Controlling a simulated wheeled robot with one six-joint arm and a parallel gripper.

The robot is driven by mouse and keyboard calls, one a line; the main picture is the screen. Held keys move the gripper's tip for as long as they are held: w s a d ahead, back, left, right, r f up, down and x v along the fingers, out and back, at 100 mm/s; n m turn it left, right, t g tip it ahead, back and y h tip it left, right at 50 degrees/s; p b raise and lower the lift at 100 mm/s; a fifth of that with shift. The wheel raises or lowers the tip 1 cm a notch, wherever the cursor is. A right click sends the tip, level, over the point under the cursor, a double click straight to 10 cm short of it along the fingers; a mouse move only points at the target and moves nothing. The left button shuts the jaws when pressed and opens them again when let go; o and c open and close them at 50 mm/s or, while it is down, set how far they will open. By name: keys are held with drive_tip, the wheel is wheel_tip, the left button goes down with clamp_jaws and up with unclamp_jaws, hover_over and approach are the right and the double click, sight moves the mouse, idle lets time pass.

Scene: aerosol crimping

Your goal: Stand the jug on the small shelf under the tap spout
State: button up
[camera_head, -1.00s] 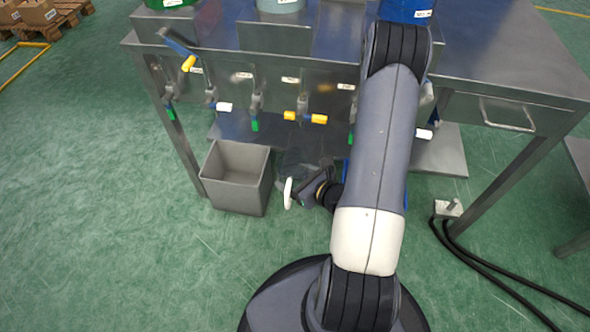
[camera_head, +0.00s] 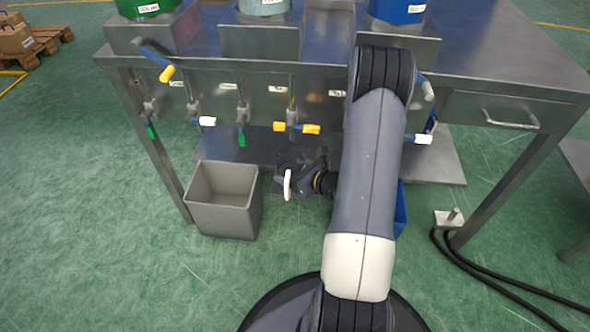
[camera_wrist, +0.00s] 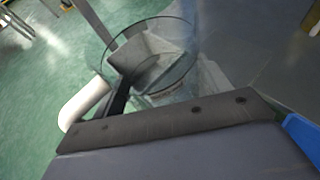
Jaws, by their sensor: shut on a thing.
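The jug is clear, with a white handle (camera_head: 287,185); its see-through body is hard to make out in the head view. In the wrist view its round rim (camera_wrist: 197,45) and white handle (camera_wrist: 85,103) show clearly. My gripper (camera_head: 303,183) is shut on the jug beside the handle, off the floor, in front of the bench. The tap row on the bench front has several levers, including a yellow one (camera_head: 297,128) above the gripper. A grey metal shelf (camera_head: 265,143) runs low under the taps. I cannot tell a separate small shelf; my arm hides part of this area.
An open grey bin (camera_head: 222,217) stands on the floor left of my gripper. The metal bench (camera_head: 470,60) has a drawer (camera_head: 510,115) at right. A blue object (camera_head: 401,212) shows partly behind my arm. Black cables (camera_head: 470,262) lie at right.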

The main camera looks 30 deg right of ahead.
sight(295, 161)
drive_tip(key=w+d, duration=0.2)
drive_tip(key=w, duration=0.1)
drive_tip(key=shift+w+d, duration=0.2)
drive_tip(key=shift+w, duration=0.05)
drive_tip(key=shift+w+f+b, duration=0.1)
drive_tip(key=shift+f+b, duration=0.05)
drive_tip(key=shift+b, duration=0.15)
wheel_tip(295, 161, down, 3)
drive_tip(key=shift+f+b, duration=0.2)
drive_tip(key=shift+b, duration=0.7)
drive_tip(key=shift+r, duration=0.1)
drive_tip(key=o, duration=1)
